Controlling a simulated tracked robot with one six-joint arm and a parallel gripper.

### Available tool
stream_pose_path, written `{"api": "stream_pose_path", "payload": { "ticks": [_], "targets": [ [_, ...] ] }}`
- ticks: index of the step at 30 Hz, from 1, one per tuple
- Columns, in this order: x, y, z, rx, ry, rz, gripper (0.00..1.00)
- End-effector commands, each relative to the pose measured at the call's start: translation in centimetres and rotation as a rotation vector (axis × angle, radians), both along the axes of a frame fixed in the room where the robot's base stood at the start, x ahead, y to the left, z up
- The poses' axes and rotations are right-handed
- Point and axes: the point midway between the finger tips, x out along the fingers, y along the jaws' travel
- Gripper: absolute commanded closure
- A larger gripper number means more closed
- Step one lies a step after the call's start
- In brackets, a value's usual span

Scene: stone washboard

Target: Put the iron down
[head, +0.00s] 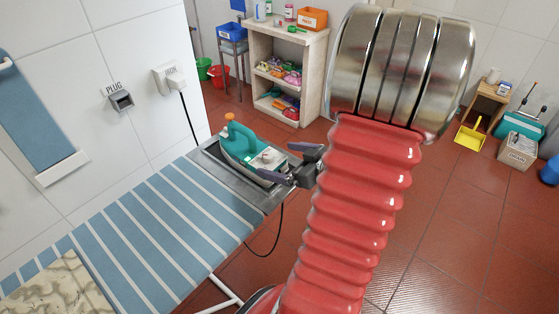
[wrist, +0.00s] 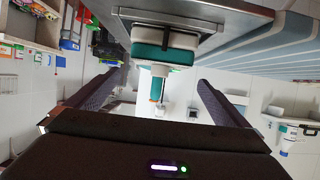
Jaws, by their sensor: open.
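The iron (head: 245,150) is teal and white with an orange part on top. It sits on the grey metal rest (head: 208,149) at the far end of the blue-striped ironing board (head: 150,225). My gripper (head: 276,160) is open and empty at the right end of the iron. In the wrist view, which looks upside down, the iron (wrist: 165,45) shows ahead, with its teal handle part in the gap between my open fingers (wrist: 150,88). I see no finger closed on it. The iron's underside is hidden.
A wall socket with a plug (head: 172,78) and a black cord is on the left wall, beside a PLUG-labelled fitting (head: 120,100). A shelf (head: 285,60) with coloured items stands behind. A cord hangs below the board.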

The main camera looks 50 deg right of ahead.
Motion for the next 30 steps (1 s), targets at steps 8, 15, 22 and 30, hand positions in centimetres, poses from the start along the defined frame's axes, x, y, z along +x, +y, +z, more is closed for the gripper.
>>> {"api": "stream_pose_path", "payload": {
  "ticks": [8,15,22,30],
  "targets": [
    [0.0,0.0,0.0,0.0,0.0,0.0,0.0],
    [0.2,0.0,0.1,-0.008,0.004,-0.002,0.0],
    [2.2,-0.7,1.2,-0.101,0.052,-0.044,0.0],
    [5.6,-1.1,4.4,-0.257,0.136,-0.152,0.0]
  ]
}}
